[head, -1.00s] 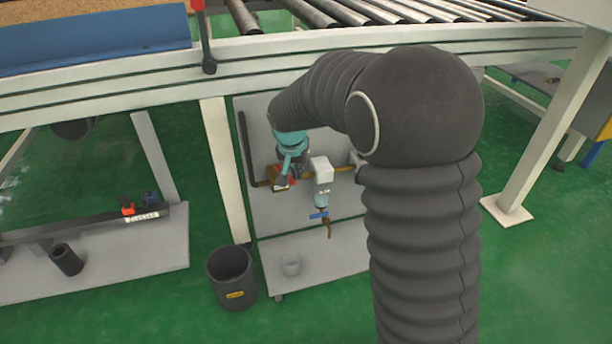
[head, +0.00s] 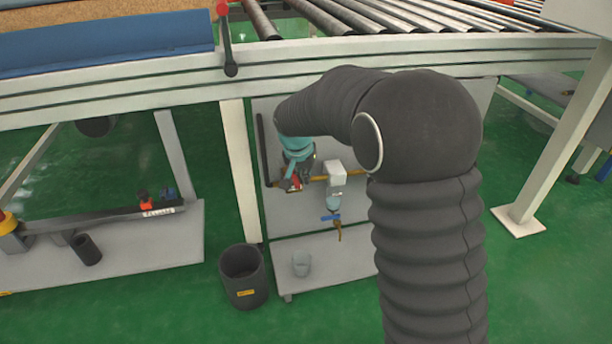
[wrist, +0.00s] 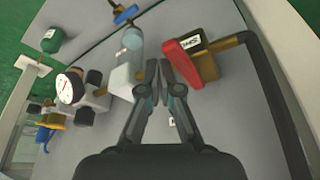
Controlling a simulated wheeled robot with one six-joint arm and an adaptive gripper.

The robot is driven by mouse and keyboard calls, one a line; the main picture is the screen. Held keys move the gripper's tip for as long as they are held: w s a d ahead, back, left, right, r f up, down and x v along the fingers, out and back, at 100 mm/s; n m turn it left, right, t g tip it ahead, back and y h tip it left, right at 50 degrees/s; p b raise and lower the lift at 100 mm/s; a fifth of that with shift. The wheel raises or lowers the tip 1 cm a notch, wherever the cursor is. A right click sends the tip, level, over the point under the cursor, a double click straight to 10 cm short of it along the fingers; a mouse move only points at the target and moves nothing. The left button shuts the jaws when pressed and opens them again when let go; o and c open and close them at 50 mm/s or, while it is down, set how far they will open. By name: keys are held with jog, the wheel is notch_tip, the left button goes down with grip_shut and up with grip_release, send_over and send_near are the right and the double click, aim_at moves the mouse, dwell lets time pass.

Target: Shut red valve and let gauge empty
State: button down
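The red valve handle (wrist: 184,63) lies slanted beside a brass valve body with a white label (wrist: 190,45) in the wrist view. In the head view the red handle (head: 296,181) is partly hidden by my gripper (head: 288,186). In the wrist view my gripper (wrist: 160,70) has its two fingertips close together with nothing visible between them. The right fingertip is right beside the red handle; I cannot tell whether they touch. The round white gauge (wrist: 70,88) is at the left of the wrist view. Its needle is too small to read.
A white box (wrist: 125,80) and clear bowl with a blue tap (wrist: 125,15) are on the pipe. A black pipe (wrist: 275,95) stands at the right. The conveyor frame (head: 400,60) passes overhead.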

jog(key=shift+s+a+f, duration=0.2)
jog(key=shift+s+a, duration=0.05)
jog(key=shift+a, duration=0.05)
jog(key=shift+s+d+b, duration=0.35)
jog(key=shift+s, duration=0.35)
